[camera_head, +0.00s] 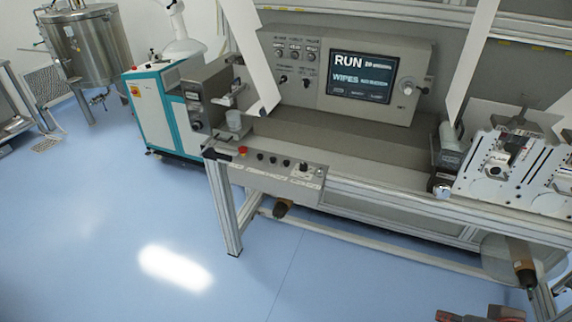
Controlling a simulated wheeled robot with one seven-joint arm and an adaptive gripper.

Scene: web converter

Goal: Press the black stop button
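A slanted grey control panel (278,172) sits on the front edge of the machine bench. It carries a red button (242,150) at its left end and a row of small black buttons to the right of it: one black button (260,157), a second (273,160) and a third (286,163). A larger dark knob (303,168) is further right. The labels are too small to read, so I cannot tell which black button is stop. My gripper is not clearly seen in this view.
An upright console (345,70) with a screen (362,72) reading "RUN" and "WIPES" stands behind the panel. White web strips (250,55) hang beside it. A teal-and-white cabinet (155,110) stands left. Blue floor (110,220) is open in front. A partly cut-off grey-red object (480,314) is at bottom right.

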